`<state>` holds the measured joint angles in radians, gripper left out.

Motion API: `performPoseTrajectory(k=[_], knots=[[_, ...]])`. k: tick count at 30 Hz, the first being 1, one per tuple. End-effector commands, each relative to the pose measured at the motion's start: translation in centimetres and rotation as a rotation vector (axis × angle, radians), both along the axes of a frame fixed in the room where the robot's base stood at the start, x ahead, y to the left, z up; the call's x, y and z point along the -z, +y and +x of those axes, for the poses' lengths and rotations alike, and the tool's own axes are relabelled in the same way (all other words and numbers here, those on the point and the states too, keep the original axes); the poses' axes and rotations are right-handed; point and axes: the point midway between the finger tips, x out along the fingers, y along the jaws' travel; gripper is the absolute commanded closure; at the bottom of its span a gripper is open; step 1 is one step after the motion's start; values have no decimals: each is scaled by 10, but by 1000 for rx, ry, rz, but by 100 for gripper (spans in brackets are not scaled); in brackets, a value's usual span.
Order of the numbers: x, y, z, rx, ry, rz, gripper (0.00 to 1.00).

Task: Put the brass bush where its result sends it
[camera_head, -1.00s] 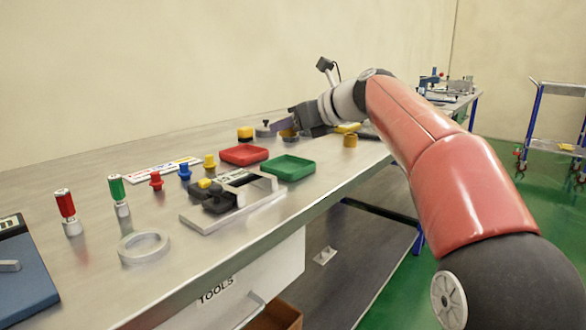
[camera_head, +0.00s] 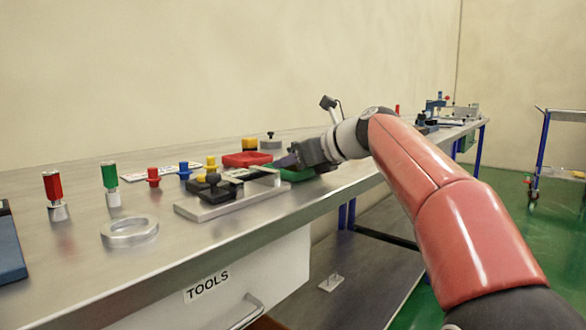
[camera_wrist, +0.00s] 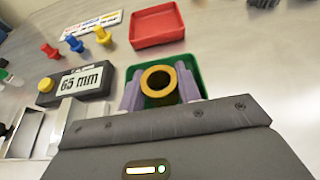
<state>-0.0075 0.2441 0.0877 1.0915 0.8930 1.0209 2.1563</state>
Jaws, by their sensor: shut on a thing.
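My gripper (camera_wrist: 159,92) is shut on the brass bush (camera_wrist: 147,79), a short ring seen from above between the two lilac fingers in the wrist view. The bush overlaps the green tray (camera_wrist: 188,59); I cannot tell whether it touches the tray floor. In the head view my gripper (camera_head: 289,161) is at the green tray (camera_head: 300,177), and the bush cannot be made out there. The red tray (camera_wrist: 157,25) looks empty and sits beyond the green one; it also shows in the head view (camera_head: 247,159).
The gauge on its metal base (camera_head: 215,207) stands left of the green tray. Red, blue and yellow pegs (camera_head: 153,177) stand behind it. A metal ring (camera_head: 130,231) and red-topped and green-topped cylinders (camera_head: 111,185) are further left. A yellow-and-black item (camera_head: 249,145) stands behind the red tray.

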Motion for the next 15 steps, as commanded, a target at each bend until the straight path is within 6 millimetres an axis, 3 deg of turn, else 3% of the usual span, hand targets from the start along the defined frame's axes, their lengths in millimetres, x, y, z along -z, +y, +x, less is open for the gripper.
performPoseTrajectory(k=[7,8,9,15], knots=[[2,0,0,1,-1,1,95],[2,0,0,0,-1,1,64],[1,0,0,0,-1,1,59],[2,0,0,0,0,0,57]])
